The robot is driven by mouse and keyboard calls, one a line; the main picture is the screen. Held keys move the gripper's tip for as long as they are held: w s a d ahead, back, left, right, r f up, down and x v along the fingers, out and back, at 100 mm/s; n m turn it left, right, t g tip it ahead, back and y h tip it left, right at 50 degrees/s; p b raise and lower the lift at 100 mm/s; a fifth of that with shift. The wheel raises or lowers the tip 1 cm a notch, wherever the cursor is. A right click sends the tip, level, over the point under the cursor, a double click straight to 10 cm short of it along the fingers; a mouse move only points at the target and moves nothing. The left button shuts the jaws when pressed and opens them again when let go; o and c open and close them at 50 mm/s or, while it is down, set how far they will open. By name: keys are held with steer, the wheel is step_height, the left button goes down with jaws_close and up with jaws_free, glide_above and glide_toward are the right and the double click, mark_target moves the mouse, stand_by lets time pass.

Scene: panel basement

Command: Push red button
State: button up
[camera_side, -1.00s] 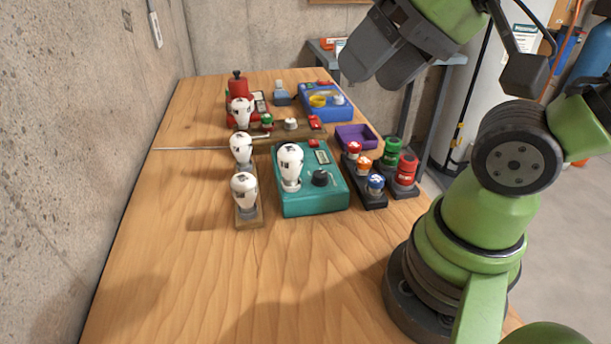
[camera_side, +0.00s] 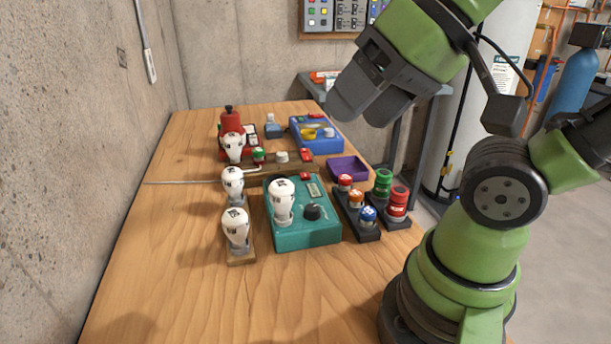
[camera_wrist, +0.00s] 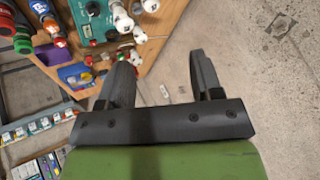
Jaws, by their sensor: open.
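Several red parts show, and I cannot tell which one the task names. A small red button (camera_side: 305,176) sits at the back of the teal box (camera_side: 290,239), near a small display. A red-topped knob (camera_side: 345,181) stands at the back of a black block (camera_side: 366,233), with orange and blue ones in front of it. Another red switch (camera_side: 305,155) is on the wooden strip behind the teal box. My gripper (camera_side: 358,108) is high above the table's right side, apart from all of these. In the wrist view my gripper (camera_wrist: 160,80) is open and empty.
White bulbs (camera_side: 235,229) stand on wooden bases left of the teal box. Green and red cylinders (camera_side: 397,203) stand at the right edge. A purple tray (camera_side: 346,168), a blue box (camera_side: 316,138) and a red device (camera_side: 229,122) lie farther back. The table front is clear.

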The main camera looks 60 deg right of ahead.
jaws_close()
stand_by(0.3)
stand_by(1.6)
